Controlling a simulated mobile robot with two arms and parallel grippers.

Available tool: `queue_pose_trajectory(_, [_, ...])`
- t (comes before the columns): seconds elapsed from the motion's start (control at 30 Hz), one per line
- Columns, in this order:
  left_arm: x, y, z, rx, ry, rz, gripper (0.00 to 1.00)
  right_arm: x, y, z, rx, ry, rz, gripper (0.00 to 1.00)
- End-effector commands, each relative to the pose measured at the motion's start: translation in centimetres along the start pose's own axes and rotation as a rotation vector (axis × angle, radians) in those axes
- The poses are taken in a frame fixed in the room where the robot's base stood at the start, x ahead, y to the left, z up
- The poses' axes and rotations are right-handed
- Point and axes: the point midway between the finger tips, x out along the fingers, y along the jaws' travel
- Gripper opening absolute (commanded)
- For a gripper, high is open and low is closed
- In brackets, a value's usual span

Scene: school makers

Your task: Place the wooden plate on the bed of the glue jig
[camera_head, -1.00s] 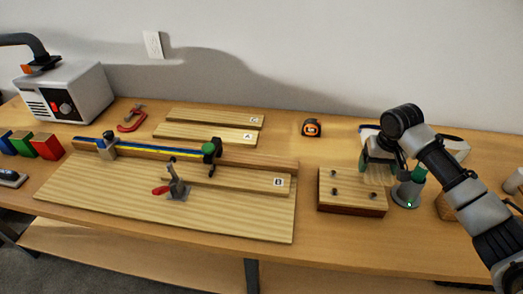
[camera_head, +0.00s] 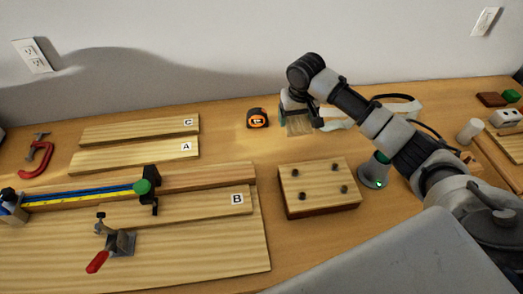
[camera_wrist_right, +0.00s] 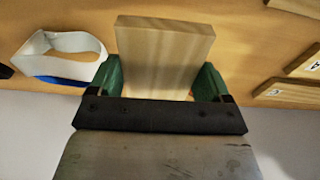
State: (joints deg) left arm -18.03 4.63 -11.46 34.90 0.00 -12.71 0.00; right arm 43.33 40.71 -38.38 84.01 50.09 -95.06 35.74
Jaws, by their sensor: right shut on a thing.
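My right gripper (camera_head: 298,120) is shut on a small light wooden plate (camera_wrist_right: 165,52). In the right wrist view the plate sits between the two green fingertips (camera_wrist_right: 160,82) and sticks out past them. In the head view only a bit of the plate (camera_head: 299,128) shows below the gripper, behind the block with pegs. That block (camera_head: 325,178) has a light top with several dark pegs and a dark red-brown base; it looks like the glue jig. Its top is bare between the pegs. The plate and the block look apart. My left gripper is not in view.
A tape measure (camera_head: 257,118) lies left of the gripper. A white band (camera_head: 400,106) lies behind my arm. A grey round device with a green light (camera_head: 374,172) stands right of the block. Boards (camera_head: 140,130) and a clamp board (camera_head: 200,250) fill the left.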

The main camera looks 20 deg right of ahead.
Motion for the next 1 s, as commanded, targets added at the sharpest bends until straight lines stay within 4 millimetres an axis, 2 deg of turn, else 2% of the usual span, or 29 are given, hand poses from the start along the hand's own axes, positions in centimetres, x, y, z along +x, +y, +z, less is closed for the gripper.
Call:
queue_pose_trajectory(0.03, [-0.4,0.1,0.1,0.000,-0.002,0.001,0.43,0.6,-1.3,0.7,-0.006,-0.003,-0.003,0.54])
queue_pose_trajectory(0.2, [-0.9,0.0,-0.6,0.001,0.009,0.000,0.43,2.6,-4.8,2.8,-0.004,-0.003,-0.003,0.54])
queue_pose_trajectory(0.4, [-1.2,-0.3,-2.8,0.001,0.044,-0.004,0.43,4.2,-7.3,4.2,-0.001,0.000,-0.002,0.54])
queue_pose_trajectory(0.57, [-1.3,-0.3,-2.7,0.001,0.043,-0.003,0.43,5.3,-7.8,4.7,0.000,-0.001,-0.001,0.54])
queue_pose_trajectory(0.8, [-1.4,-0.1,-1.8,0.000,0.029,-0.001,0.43,8.3,-7.8,5.0,0.000,0.001,-0.001,0.54])
queue_pose_trajectory(1.0, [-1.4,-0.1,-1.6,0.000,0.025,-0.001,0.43,8.6,-7.8,5.0,0.000,0.002,-0.001,0.54])
